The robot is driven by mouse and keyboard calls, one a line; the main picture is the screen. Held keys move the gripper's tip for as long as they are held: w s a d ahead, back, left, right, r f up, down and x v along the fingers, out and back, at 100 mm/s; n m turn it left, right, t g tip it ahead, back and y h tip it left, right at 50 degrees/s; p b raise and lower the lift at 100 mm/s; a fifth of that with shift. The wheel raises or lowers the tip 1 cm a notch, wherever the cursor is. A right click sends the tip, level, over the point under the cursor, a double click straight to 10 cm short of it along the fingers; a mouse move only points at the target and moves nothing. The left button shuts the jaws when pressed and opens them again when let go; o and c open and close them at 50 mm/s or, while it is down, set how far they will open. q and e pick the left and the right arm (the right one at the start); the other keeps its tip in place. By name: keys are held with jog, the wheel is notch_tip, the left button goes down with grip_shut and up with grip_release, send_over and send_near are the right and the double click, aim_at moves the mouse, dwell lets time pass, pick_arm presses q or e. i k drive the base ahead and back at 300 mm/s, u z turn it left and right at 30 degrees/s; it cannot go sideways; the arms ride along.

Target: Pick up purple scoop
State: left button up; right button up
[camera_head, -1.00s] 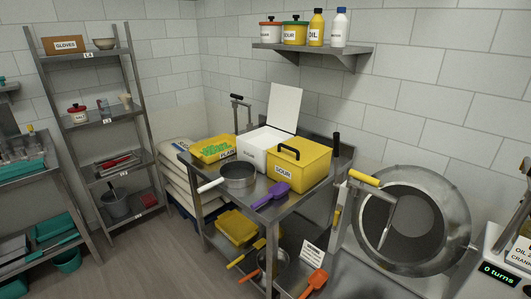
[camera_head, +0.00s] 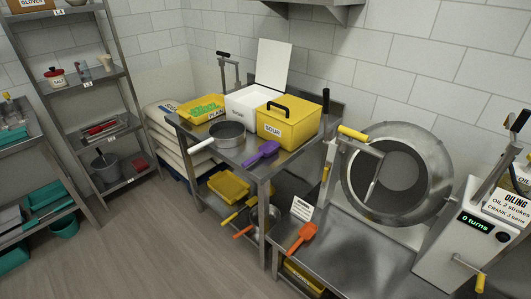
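The purple scoop (camera_head: 261,153) lies on the top of the steel table (camera_head: 234,161), near its front right edge. It is in front of the yellow SOUR box (camera_head: 289,126) and to the right of the steel pan (camera_head: 228,134). Nothing covers it. Neither of my grippers shows in the head view.
A white box with a raised lid (camera_head: 247,107) and a yellow tray of green pieces (camera_head: 200,108) stand behind the pan. The floor (camera_head: 160,250) at front left is clear.

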aim_at(268, 148)
jog(key=u, duration=0.2)
jog(key=k, duration=0.45)
jog(key=u, duration=0.55)
jog(key=k, duration=0.85)
jog(key=u, duration=0.8)
jog(key=i, duration=3.65)
jog(key=z, duration=1.05)
jog(key=i, duration=0.95)
jog(key=z, duration=1.65)
jog(key=i, duration=0.55)
jog(key=z, duration=0.3)
